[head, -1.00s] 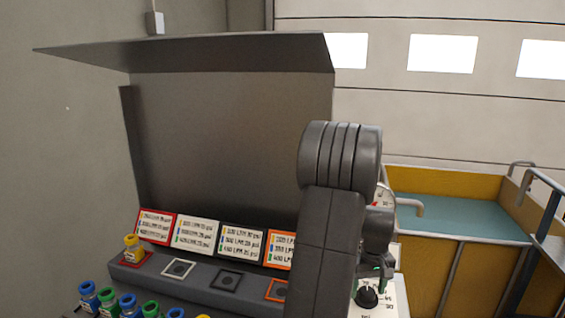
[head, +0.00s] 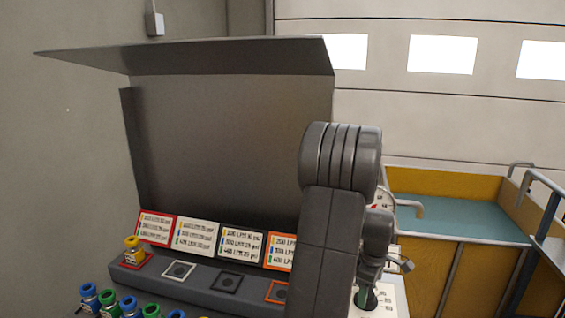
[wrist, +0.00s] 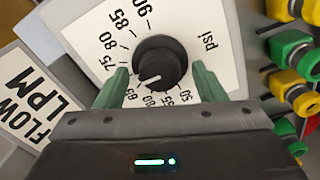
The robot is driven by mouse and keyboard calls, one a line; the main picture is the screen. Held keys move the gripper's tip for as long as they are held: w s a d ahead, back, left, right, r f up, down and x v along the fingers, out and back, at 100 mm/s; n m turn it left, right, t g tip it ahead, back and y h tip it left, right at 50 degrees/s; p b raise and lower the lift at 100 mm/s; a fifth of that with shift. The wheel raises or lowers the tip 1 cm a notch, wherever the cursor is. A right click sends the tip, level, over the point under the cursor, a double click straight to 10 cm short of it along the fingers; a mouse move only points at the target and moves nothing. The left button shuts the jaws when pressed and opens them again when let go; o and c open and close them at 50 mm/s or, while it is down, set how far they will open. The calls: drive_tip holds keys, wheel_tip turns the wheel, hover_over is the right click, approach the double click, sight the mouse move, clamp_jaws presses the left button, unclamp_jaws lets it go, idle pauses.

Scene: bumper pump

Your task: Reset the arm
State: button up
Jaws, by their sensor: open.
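My gripper (wrist: 161,70) is open, with its two green fingers on either side of a black round knob (wrist: 160,60). Gaps show between the fingers and the knob in the wrist view. The knob sits on a white psi dial plate (wrist: 217,62) with printed numbers, and its white pointer mark faces the lower left. In the head view my arm rises in front of the panel, and the wrist and a green finger hang over the dial plate (head: 390,296), partly hiding the knob.
A white FLOW LPM plate (wrist: 32,105) lies left of the dial. Green and yellow valves (wrist: 297,85) stand at the right.

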drive_tip(key=shift+n, duration=1.9)
